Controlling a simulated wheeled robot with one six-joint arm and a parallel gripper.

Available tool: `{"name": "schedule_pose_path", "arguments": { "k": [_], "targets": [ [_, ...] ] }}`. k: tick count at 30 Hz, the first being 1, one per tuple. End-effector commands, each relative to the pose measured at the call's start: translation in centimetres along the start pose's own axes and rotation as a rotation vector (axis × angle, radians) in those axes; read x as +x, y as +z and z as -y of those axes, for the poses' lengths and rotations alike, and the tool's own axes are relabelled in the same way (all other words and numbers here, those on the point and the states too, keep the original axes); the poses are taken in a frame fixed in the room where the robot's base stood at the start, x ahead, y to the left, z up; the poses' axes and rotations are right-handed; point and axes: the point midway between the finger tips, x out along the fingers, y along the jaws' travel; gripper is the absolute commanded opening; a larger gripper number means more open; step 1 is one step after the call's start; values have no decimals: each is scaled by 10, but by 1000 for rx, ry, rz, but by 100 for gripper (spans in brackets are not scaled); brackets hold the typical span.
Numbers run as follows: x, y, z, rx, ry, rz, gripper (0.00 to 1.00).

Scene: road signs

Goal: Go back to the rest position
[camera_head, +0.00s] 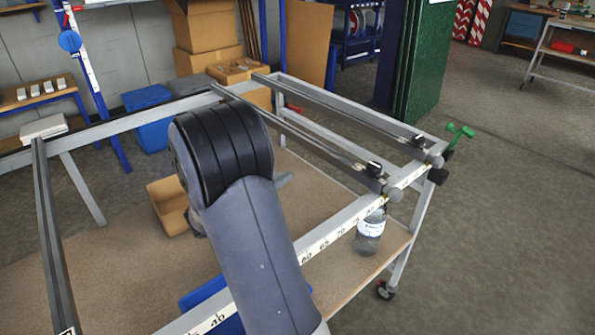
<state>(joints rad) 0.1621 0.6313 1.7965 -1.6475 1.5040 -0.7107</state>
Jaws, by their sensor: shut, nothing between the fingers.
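My arm rises from the bottom of the head view, with a grey link and a black ribbed joint cover near the middle. My gripper is not in view; the raised arm may hide it. A small grey piece shows just right of the black joint, and I cannot tell what it belongs to. No road sign can be made out clearly in this view.
A metal frame trolley (328,238) with a ruler scale surrounds my arm. A clear bottle (370,234) and a cardboard box (168,205) are on its lower shelf. Stacked cartons (207,27) and a blue bin (150,122) stand behind. Open floor (500,220) lies to the right.

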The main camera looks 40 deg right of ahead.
Motion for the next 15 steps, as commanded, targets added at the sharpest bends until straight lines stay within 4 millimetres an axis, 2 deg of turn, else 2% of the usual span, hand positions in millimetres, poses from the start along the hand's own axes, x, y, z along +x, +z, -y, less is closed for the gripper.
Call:
{"name": "schedule_pose_path", "arguments": {
  "k": [6,15],
  "targets": [
    [-21,0,0,0,1,0,0],
    [-23,0,0,0,-1,1,0]
  ]
}}
